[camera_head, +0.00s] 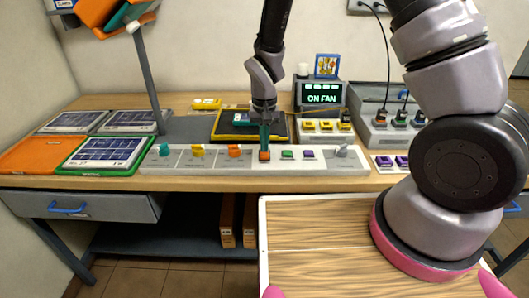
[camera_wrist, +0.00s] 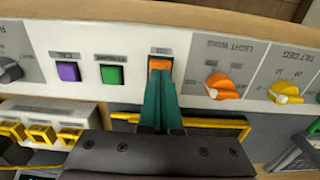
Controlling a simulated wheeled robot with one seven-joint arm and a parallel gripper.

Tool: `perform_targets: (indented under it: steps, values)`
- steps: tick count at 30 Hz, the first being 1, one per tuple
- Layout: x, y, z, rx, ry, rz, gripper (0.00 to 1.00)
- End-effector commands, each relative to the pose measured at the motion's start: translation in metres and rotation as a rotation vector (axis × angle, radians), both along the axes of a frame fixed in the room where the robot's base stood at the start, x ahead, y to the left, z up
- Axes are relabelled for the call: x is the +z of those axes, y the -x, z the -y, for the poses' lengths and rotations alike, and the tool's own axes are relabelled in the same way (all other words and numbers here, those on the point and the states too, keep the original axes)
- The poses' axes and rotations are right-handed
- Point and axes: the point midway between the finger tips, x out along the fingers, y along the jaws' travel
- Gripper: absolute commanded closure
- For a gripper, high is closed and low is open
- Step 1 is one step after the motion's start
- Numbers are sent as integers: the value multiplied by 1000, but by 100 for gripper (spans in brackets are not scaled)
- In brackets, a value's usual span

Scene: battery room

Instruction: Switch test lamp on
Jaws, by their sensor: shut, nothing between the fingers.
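A long white control panel (camera_head: 240,172) lies along the bench's front edge. It has an orange square button (camera_head: 264,156), which also shows in the wrist view (camera_wrist: 160,64). My gripper (camera_head: 265,147) is shut and empty, pointing down at this button. In the wrist view its teal fingertips (camera_wrist: 160,76) are right at the button's edge, overlapping it; I cannot tell whether they touch or press it. The small label at the button is too blurred to read. I cannot make out which thing is the test lamp. A small display (camera_head: 321,96) reads "ON FAN".
Beside the orange button are a green button (camera_head: 288,154) and a purple button (camera_head: 309,155). An orange "LIGHT" knob (camera_wrist: 222,87) is on its other side. A yellow-edged black tray (camera_head: 222,136) lies behind the panel. Yellow switches (camera_head: 325,126) stand near the display.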

Motion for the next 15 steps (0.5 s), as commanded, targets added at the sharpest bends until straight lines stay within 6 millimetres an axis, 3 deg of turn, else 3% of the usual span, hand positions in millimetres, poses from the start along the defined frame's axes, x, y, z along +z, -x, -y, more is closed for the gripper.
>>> perform_targets:
  steps: [15]
  values:
    - [-8,0,0,-1,0,-1,100]
